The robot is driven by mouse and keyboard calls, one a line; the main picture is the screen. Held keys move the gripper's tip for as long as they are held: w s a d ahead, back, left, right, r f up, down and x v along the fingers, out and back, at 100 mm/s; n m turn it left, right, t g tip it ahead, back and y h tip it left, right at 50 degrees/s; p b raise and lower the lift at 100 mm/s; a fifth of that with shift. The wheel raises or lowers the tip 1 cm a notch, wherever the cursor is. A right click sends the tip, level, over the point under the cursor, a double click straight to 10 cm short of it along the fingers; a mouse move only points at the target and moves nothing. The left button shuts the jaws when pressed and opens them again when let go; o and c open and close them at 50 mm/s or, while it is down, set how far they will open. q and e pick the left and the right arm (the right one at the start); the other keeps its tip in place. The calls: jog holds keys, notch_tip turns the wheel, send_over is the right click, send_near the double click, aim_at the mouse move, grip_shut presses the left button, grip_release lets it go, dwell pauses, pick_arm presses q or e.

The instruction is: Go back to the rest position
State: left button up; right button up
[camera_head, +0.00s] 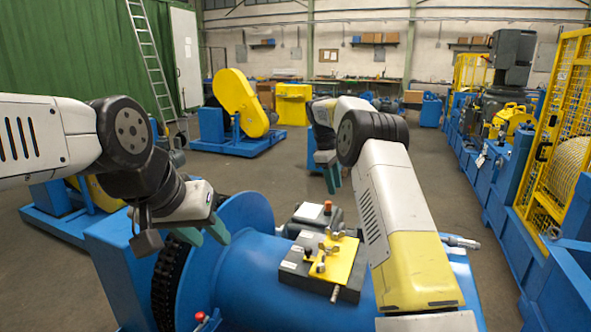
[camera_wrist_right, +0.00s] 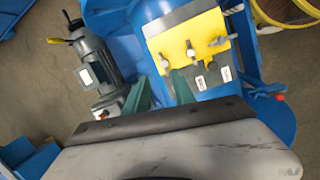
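My left gripper (camera_head: 204,234) hangs beside the blue flange at the left end of the blue machine (camera_head: 235,285), above the black chain (camera_head: 165,285). Its two green fingers are apart with nothing seen between them. My right gripper (camera_head: 332,174) is further back, beyond the machine, partly hidden by its own arm. In the right wrist view its green fingers (camera_wrist_right: 160,92) are apart and empty. A yellow plate with metal clamps (camera_head: 335,258) lies on a dark block on the machine; it also shows in the wrist view (camera_wrist_right: 195,45).
A small grey box with a red knob (camera_head: 318,215) stands behind the plate. A grey motor (camera_wrist_right: 97,65) shows in the wrist view. Yellow cage fencing (camera_head: 570,110) and blue machines line the right. Open floor (camera_head: 270,170) lies behind the blue machine.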

jog(key=s+d+r+m+t+y, duration=0.1)
jog(key=s+r+m+t, duration=0.15)
jog(key=s+r, duration=0.65)
jog(key=s+d+r+m+t+y, duration=0.1)
jog(key=s+r+m+y, duration=0.15)
jog(key=s+r, duration=0.65)
jog(key=s+a+f+m+t, duration=0.1)
jog(key=s+f, duration=0.3)
jog(key=s, duration=0.8)
jog(key=s+f+m+t+y, duration=0.1)
jog(key=s+f+m, duration=0.2)
jog(key=s, duration=1)
jog(key=shift+a+f+m, duration=0.35)
jog(key=shift+f+m, duration=0.05)
jog(key=shift+m, duration=0.4)
jog(key=shift+t, duration=0.25)
